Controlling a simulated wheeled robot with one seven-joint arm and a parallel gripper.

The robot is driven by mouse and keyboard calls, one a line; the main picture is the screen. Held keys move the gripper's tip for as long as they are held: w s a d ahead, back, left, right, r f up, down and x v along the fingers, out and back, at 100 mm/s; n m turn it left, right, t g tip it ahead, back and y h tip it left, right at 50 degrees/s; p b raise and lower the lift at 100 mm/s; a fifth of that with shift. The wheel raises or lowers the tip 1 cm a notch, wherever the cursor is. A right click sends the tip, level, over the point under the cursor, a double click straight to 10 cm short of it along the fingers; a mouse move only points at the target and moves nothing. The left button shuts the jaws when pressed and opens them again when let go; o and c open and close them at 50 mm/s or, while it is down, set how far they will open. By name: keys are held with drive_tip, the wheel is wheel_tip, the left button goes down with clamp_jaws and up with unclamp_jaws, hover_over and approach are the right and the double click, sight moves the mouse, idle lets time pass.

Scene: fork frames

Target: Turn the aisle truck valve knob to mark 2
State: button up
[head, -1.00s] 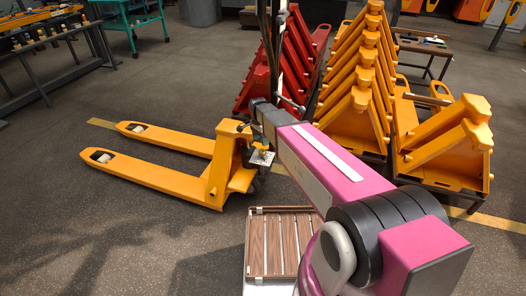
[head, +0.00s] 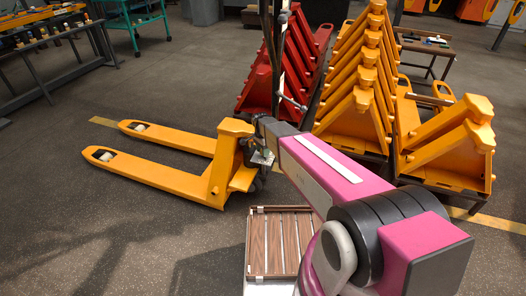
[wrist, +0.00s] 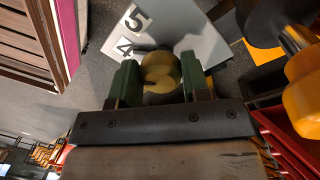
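The round brass valve knob (wrist: 160,72) shows in the wrist view, in front of a pale plate (wrist: 195,28) with the marks 5 and 4 at its left. A dark spot shows low on the knob's face; marks 1 to 3 are not visible. My gripper (wrist: 160,78) has its two green fingers on either side of the knob, with no clear gap, and looks shut on it. In the head view, the plate (head: 262,158) shows small beside the yellow aisle truck (head: 220,165). The knob is not clear there, and my arm partly covers the truck's right end.
A wood-slatted platform (head: 270,245) lies below my arm. Red trucks (head: 262,90) and several yellow trucks (head: 360,90) stand behind it. A bench (head: 50,50) stands at the left. The floor in front of the forks is clear.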

drive_tip(key=c, duration=0.3)
drive_tip(key=n, duration=0.7)
drive_tip(key=n+t, duration=0.1)
drive_tip(key=n, duration=0.1)
drive_tip(key=shift+s+n+h, duration=0.1)
drive_tip(key=shift+n+h, duration=0.2)
drive_tip(key=shift+n, duration=0.1)
drive_tip(key=n, duration=0.5)
drive_tip(key=shift+d+t, duration=0.15)
drive_tip(key=shift+t, duration=0.25)
drive_tip(key=n, duration=0.4)
drive_tip(key=shift+n, duration=0.6)
